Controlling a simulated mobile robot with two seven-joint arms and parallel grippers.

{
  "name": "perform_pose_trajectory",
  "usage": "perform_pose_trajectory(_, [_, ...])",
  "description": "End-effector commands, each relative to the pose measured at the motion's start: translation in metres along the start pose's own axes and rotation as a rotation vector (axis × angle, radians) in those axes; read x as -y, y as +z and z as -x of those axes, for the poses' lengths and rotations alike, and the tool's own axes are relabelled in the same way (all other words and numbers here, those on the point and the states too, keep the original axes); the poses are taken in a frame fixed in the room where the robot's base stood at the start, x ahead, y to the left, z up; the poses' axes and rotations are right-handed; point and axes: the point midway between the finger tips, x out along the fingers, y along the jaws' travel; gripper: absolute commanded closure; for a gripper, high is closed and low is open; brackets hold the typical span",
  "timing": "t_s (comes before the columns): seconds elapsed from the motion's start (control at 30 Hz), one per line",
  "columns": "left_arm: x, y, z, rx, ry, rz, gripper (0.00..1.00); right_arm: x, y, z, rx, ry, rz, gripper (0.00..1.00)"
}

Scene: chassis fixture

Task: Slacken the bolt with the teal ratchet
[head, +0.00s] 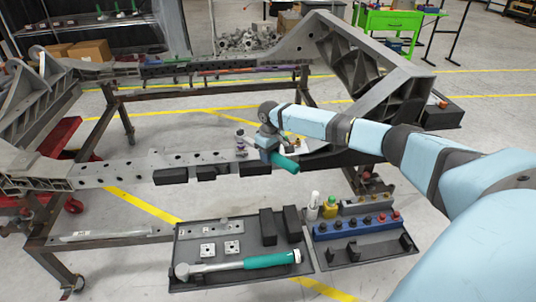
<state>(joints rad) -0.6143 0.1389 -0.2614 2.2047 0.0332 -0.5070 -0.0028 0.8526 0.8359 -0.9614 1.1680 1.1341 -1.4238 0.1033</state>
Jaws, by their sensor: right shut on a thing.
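My right gripper (270,148) is shut on a tool with a teal handle (287,162), which looks like the teal ratchet, above the front rail of the chassis. The gripper hides most of the tool's head. A small upright grey and purple piece (241,143) stands on the rail just left of the gripper. It may be the bolt or a socket over it; I cannot tell whether the tool touches it. My left gripper is out of view.
The chassis rail (130,170) has several holes. In front, a dark tray (210,282) holds a longer teal-handled wrench (240,265), square plates and black blocks. A green cart (392,20) stands behind.

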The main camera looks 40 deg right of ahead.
Motion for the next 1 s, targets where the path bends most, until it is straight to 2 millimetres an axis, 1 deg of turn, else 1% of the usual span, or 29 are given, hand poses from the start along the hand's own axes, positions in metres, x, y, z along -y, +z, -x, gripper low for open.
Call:
perform_pose_trajectory(0.03, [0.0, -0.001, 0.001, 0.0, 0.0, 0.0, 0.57, 0.0, 0.002, -0.004, 0.01, -0.001, 0.013, 1.0])
perform_pose_trajectory(0.23, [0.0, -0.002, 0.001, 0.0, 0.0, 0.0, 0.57, -0.004, 0.003, -0.004, 0.01, -0.002, 0.044, 1.0])
perform_pose_trajectory(0.63, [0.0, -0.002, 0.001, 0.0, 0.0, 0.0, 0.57, -0.005, 0.003, -0.005, 0.011, -0.002, 0.051, 1.0])
perform_pose_trajectory(1.0, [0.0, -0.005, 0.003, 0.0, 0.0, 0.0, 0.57, -0.016, 0.002, -0.006, 0.013, -0.003, 0.128, 1.0])
